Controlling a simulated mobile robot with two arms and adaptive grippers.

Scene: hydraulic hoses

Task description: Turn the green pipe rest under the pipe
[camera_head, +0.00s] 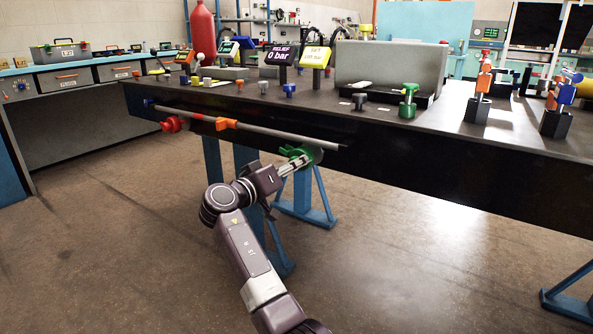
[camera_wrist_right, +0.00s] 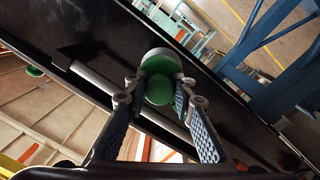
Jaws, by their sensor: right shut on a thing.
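The green pipe rest (camera_head: 299,153) is on the front face of the black bench, near the right end of the grey pipe (camera_head: 270,131). My right gripper (camera_head: 294,163) reaches up to it from below and is shut on it. In the right wrist view the rest's round green part (camera_wrist_right: 158,89) sits between the two fingertips, with a pale round part behind it. The pipe (camera_wrist_right: 100,84) runs diagonally behind the fingers there. The fingers hide part of the rest. My left gripper is in neither view.
An orange clip (camera_head: 226,124) and a red knob (camera_head: 172,124) sit along the pipe further left. The black bench (camera_head: 440,165) carries gauges, fittings and a grey block (camera_head: 390,66). Blue bench legs (camera_head: 303,205) stand behind my right arm. The floor in front is clear.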

